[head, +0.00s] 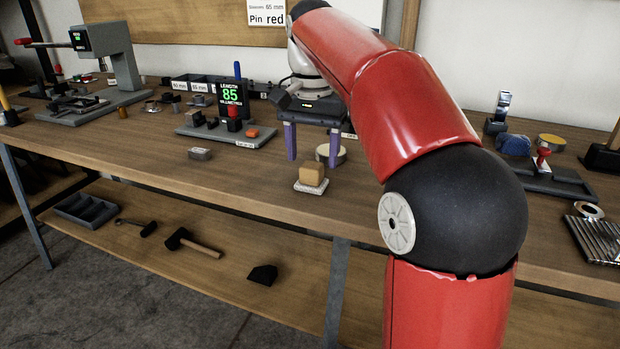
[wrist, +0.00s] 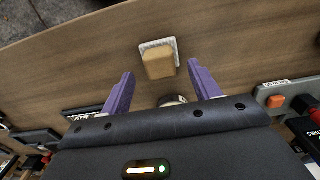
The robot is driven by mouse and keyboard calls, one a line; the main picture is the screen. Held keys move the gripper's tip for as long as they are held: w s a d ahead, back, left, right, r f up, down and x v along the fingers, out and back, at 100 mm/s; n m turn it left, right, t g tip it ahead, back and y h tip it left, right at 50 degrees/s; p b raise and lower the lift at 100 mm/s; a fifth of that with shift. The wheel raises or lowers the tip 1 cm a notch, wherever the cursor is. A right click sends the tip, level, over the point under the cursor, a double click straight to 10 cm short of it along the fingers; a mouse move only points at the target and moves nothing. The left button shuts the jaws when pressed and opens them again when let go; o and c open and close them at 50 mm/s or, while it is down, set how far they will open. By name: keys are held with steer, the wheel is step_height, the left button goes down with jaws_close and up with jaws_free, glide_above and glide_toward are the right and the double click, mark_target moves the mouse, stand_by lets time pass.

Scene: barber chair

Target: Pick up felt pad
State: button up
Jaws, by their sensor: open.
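A pale, speckled flat pad (head: 311,188), which looks like the felt pad, lies on the workbench near its front edge. A tan block (head: 312,174) sits on top of it and hides most of it. In the wrist view the pad's pale rim (wrist: 144,46) shows around the tan block (wrist: 160,64). My gripper (head: 313,160) has purple fingers, spread apart and pointing down, just behind the block. In the wrist view the gripper (wrist: 161,74) is open and empty, with the block ahead between the lines of its fingers.
A round tin (head: 338,156) stands close by the right finger. A small grey block (head: 200,154) lies to the left. A gauge with a green "85" display (head: 232,95) stands on a grey base behind it.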

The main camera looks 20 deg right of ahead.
mark_target(312, 165)
step_height(312, 165, down, 3)
steer(key=shift+f, duration=0.2)
steer(key=c, duration=1.1)
step_height(312, 165, up, 10)
steer(key=shift+r+p, duration=0.1)
steer(key=shift+p, duration=0.3)
